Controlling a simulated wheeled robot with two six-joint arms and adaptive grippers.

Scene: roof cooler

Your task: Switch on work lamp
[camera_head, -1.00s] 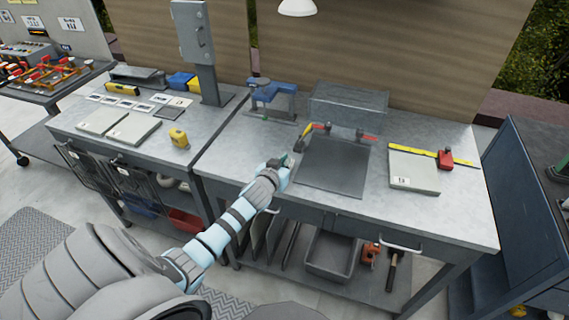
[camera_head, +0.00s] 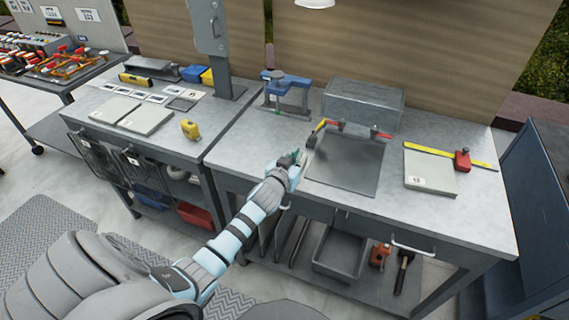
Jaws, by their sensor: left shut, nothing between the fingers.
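A white lamp shade (camera_head: 315,3) hangs at the top edge of the head view, mostly cut off. It cannot be told whether it is lit. My left gripper (camera_head: 297,157) is over the front part of the right bench, just left of the dark mat. It is shut and empty, well away from the lamp and the grey box. My right gripper is not in view.
A yellow tape measure (camera_head: 189,129) lies on the left bench.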

